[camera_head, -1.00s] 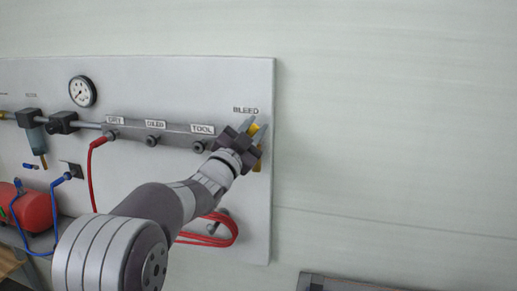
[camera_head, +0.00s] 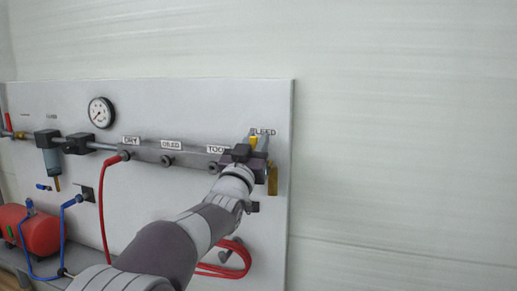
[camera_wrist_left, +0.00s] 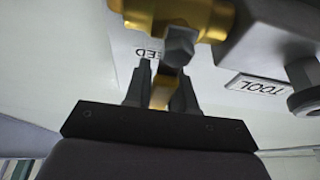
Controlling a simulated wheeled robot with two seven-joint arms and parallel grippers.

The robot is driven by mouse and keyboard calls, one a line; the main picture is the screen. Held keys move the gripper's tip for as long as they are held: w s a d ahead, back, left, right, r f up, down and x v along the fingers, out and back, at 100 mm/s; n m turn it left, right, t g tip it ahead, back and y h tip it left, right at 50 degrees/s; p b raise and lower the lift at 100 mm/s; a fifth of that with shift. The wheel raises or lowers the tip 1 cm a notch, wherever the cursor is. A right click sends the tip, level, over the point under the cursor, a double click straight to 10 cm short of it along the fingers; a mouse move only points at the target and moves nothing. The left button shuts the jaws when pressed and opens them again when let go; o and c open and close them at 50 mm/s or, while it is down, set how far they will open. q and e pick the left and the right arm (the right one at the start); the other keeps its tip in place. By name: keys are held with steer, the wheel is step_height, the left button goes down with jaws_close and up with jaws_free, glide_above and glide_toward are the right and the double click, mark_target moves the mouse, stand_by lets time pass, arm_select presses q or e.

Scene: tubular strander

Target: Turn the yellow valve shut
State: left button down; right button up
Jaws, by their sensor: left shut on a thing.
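The yellow valve is at the right end of the manifold bar, by the BLEED label. In the head view its yellow lever (camera_head: 254,142) shows between the fingers of my left gripper (camera_head: 257,138), pointing about upward. A brass part (camera_head: 272,180) hangs below at the right. In the left wrist view the yellow lever (camera_wrist_left: 160,93) sits between the dark fingers of my left gripper (camera_wrist_left: 162,78), which is shut on it. The brass valve body (camera_wrist_left: 175,15) shows at the top. My gripper and wrist hide much of the valve in the head view. My right gripper is out of view.
The pale panel (camera_head: 200,100) carries a gauge (camera_head: 102,112), a bar (camera_head: 185,157) with several labelled outlets, and a red hose (camera_head: 104,215). A red tank (camera_head: 38,230) stands at lower left. The wall right of the panel is bare.

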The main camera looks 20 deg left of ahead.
arm_select(q)
steer(key=shift+f, duration=0.15)
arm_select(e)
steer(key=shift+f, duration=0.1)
arm_select(q)
steer(key=c, duration=1)
jaws_free()
